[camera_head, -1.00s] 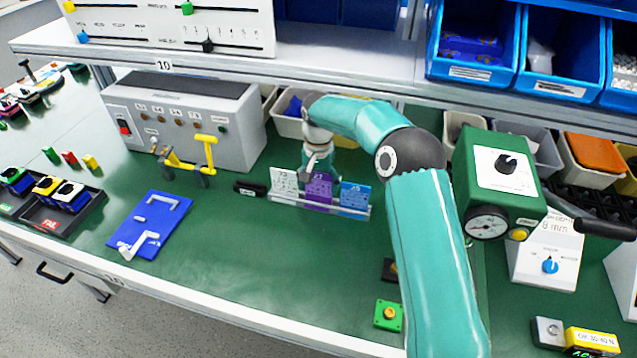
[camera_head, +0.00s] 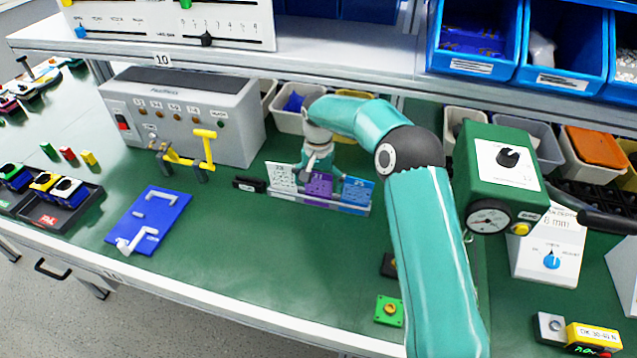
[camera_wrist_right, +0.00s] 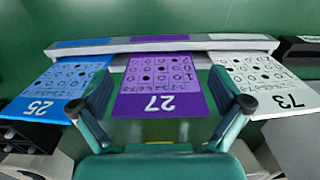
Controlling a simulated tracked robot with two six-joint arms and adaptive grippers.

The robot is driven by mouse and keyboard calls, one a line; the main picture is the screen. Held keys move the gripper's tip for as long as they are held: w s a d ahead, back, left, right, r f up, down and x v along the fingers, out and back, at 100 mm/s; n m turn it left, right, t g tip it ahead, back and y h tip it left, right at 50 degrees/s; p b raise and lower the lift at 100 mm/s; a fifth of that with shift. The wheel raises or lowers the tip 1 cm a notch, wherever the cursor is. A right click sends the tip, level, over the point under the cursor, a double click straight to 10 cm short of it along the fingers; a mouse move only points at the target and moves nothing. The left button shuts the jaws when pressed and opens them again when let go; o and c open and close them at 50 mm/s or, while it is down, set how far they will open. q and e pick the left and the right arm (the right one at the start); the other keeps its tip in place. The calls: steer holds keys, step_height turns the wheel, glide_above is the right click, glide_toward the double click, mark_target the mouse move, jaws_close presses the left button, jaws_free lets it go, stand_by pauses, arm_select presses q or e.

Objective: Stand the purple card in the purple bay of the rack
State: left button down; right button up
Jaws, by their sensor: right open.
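The purple card (camera_head: 319,188), numbered 27, stands in the middle of the rack (camera_head: 318,207), between a white card (camera_head: 282,178) and a blue card (camera_head: 356,193). In the right wrist view the purple card (camera_wrist_right: 161,88) lines up with the purple mark (camera_wrist_right: 160,38) on the rack bar (camera_wrist_right: 200,45). My right gripper (camera_wrist_right: 166,104) is open, with one finger to each side of the purple card and gaps visible between. In the head view the right gripper (camera_head: 317,165) is just behind the cards and partly hidden by them. My left gripper is in no view.
A black object (camera_head: 249,184) lies just left of the rack. A grey control box (camera_head: 190,120) and a blue panel (camera_head: 148,220) are farther left. A green press with a gauge (camera_head: 490,180) stands right. Bins (camera_head: 290,120) and a shelf are behind. The bench in front is clear.

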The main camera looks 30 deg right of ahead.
steer(key=shift+r, duration=0.1)
step_height(320, 180, up, 12)
steer(key=shift+f, duration=0.15)
stand_by(0.4)
step_height(320, 180, up, 9)
steer(key=p, duration=1)
